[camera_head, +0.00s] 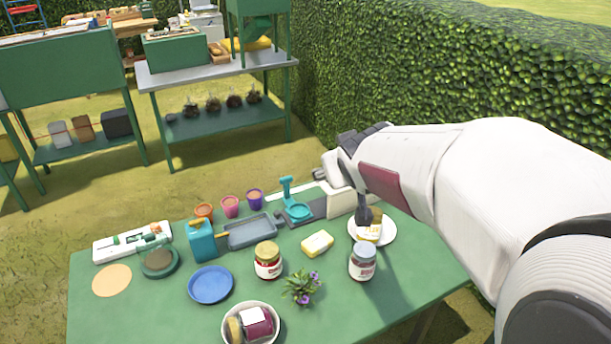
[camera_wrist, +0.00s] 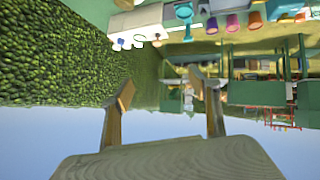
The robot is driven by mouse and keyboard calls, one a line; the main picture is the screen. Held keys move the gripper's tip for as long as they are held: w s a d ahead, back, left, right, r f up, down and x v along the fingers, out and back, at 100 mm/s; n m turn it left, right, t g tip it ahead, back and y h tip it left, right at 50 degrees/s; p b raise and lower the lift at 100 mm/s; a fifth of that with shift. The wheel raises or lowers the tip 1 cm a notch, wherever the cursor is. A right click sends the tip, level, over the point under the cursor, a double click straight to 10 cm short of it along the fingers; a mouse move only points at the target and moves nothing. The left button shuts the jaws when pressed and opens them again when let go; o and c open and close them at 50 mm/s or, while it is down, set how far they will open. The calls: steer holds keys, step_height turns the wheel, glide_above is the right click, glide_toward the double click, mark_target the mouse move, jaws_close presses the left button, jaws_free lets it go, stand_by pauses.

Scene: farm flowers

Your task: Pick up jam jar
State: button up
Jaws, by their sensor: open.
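Several jars stand on the green table in the head view; which one is the jam jar I cannot tell for sure. One jar with a gold lid and a red and white label (camera_head: 267,262) stands upright in the middle. Another upright jar with a pale lid (camera_head: 362,262) stands to its right. A dark red jar (camera_head: 257,324) lies on its side in a white bowl (camera_head: 227,316) at the front. My gripper (camera_wrist: 160,89) is open in the wrist view, with nothing between its fingers. In the head view the end of my arm is above the table's back right, away from these jars.
A white plate (camera_head: 388,236) holds a yellowish item, partly hidden. A butter-like block (camera_head: 317,243), a flowering plant (camera_head: 301,288), a blue plate (camera_head: 211,285) and a teal can (camera_head: 201,241) surround the jars. Small pots (camera_head: 230,206) and a grey tray (camera_head: 251,232) stand behind.

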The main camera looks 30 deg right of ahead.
steer(key=w+d+f+t, duration=0.2)
steer(key=w+d+f, duration=0.1)
steer(key=w+d, duration=0.65)
steer(key=n+t+y, duration=0.2)
steer(key=t+y, duration=0.2)
steer(key=y, duration=0.1)
glide_above(381, 217)
steer(key=w+d, duration=0.1)
steer(key=w, duration=0.3)
steer(key=f, duration=1.6)
steer(key=shift+s+d+f, duration=0.2)
steer(key=shift+s+f, duration=0.05)
steer(key=shift+f, duration=0.1)
steer(key=s+f+t+y, duration=0.1)
steer(key=s+f+y, duration=0.1)
steer(key=s+f, duration=0.2)
steer(key=s+f+y, duration=0.2)
steer(key=s+f, duration=0.2)
steer(key=shift+s+m+t, duration=0.25)
steer(key=shift+m+t, duration=0.15)
steer(key=shift+w, duration=0.15)
steer(key=shift+x, duration=1.2)
steer(key=shift+w+a, duration=0.1)
